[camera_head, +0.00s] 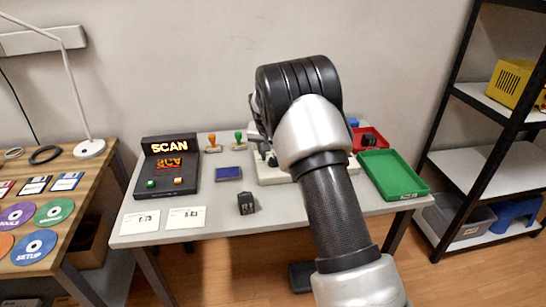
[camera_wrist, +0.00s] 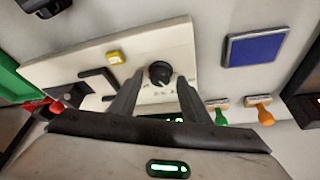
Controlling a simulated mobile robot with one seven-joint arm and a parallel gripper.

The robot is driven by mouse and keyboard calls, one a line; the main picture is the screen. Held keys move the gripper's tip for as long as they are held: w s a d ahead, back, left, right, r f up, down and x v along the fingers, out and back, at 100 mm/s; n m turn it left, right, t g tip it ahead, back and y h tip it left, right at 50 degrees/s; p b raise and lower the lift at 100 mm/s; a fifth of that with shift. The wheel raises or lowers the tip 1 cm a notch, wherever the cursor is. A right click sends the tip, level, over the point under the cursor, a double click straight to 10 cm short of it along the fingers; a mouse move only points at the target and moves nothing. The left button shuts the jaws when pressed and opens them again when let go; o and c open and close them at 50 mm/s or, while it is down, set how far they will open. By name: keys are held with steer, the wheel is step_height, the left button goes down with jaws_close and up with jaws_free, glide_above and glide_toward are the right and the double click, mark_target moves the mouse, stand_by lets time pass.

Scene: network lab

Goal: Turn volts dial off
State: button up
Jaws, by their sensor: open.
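A cream panel (camera_wrist: 80,68) lies on the grey table and fills the upper middle of the wrist view. A round black dial (camera_wrist: 159,73) with a light pointer mark sits on it, with small marks around it; I cannot read a volts label. My gripper (camera_wrist: 161,77) is open, its two dark fingers on either side of the dial. I cannot tell whether they touch it. A green lit display (camera_wrist: 174,117) is partly hidden behind the gripper. In the head view the panel (camera_head: 268,178) is mostly hidden by my arm.
The panel also carries a yellow button (camera_wrist: 115,57) and black handles. A blue pad (camera_head: 228,173), stamps (camera_head: 239,138), a SCAN console (camera_head: 168,168) and a small black block (camera_head: 246,204) stand left. Green (camera_head: 420,192) and red (camera_head: 379,139) trays are right.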

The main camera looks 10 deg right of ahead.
steer(key=c, duration=1)
steer(key=shift+c, duration=0.2)
steer(key=shift+n, duration=0.4)
steer(key=n+y, duration=0.1)
steer(key=n+p, duration=0.1)
steer(key=n, duration=0.1)
steer(key=shift+d+n+y, duration=0.25)
steer(key=shift+n+y, duration=0.05)
steer(key=shift+y, duration=0.1)
steer(key=shift+n+y+p, duration=0.5)
steer(key=shift+n+y, duration=0.2)
steer(key=shift+n, duration=1.2)
